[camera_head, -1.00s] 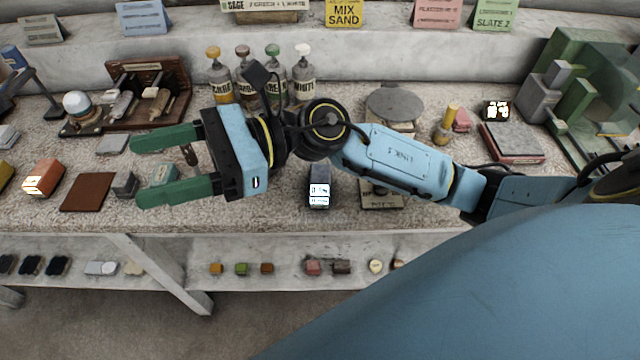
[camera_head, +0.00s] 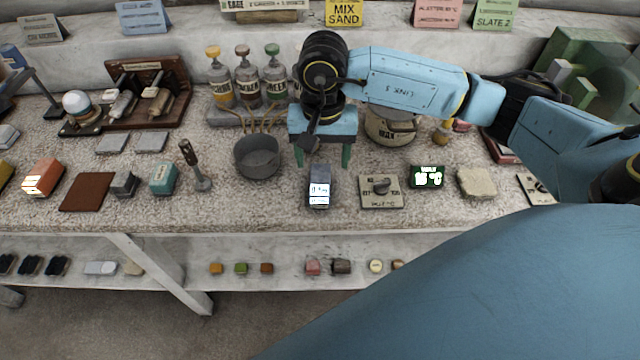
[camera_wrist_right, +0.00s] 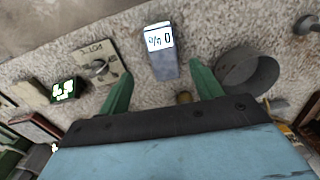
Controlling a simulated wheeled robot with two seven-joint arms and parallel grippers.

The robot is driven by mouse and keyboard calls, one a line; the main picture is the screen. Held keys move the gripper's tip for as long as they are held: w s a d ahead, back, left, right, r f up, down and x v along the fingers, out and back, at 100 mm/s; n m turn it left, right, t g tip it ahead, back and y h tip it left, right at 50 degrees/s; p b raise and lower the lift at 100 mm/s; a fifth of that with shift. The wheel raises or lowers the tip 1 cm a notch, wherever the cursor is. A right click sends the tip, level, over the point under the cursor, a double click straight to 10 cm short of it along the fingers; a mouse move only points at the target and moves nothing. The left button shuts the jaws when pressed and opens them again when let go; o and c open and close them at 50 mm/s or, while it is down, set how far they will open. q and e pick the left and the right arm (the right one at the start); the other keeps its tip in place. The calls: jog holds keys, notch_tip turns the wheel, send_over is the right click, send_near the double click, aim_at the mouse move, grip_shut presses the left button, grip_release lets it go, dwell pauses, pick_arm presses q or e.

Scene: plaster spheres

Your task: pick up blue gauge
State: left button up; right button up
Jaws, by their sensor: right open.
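A small blue-grey gauge (camera_head: 320,182) with a lit white display on its front lies on the speckled bench, near the front edge. In the right wrist view the gauge (camera_wrist_right: 163,66) lies ahead of the fingertips, between their lines. My right gripper (camera_head: 320,160) is open and empty, hanging just behind the gauge with its green fingers pointing down. In the right wrist view the gripper (camera_wrist_right: 161,82) shows both fingers spread, with no contact visible. My left gripper is not in view.
A grey cup (camera_head: 257,158) stands left of the gauge and a beige dial box (camera_head: 381,192) stands right of it. A green-display block (camera_head: 427,177) is farther right. Bottles (camera_head: 248,80) stand behind. The bench strip in front of the gauge is clear.

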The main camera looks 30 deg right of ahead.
aim_at(320, 179)
jog(key=shift+w+a+f, duration=0.1)
jog(key=shift+w+f, duration=0.05)
jog(key=shift+f, duration=2)
jog(key=shift+w+f, duration=0.1)
jog(key=shift+f, duration=2)
jog(key=shift+f+b, duration=0.25)
jog(key=shift+b, duration=0.2)
jog(key=c, duration=1.2)
jog(key=shift+o, duration=0.2)
jog(key=shift+r+p, duration=0.4)
jog(key=shift+p, duration=0.2)
notch_tip(320, 179, up, 10)
jog(key=shift+f, duration=0.1)
